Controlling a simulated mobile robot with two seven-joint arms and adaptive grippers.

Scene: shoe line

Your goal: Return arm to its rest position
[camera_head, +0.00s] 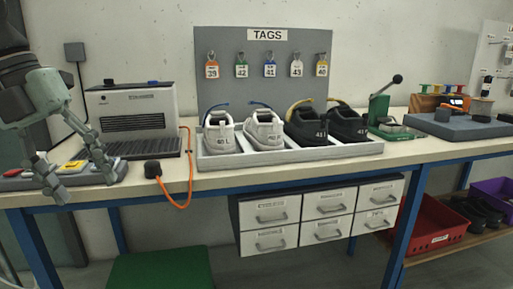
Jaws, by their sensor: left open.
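My left gripper (80,170) is at the left side of the view, over the front left part of the bench. Its two fingers are spread apart with nothing between them. It hangs in front of a grey panel with coloured patches (117,168) and partly hides it. My right gripper is not in view.
A tray (290,156) holds several shoes. A green press (379,110) stands farther right. Drawers (320,212) hang below the bench.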

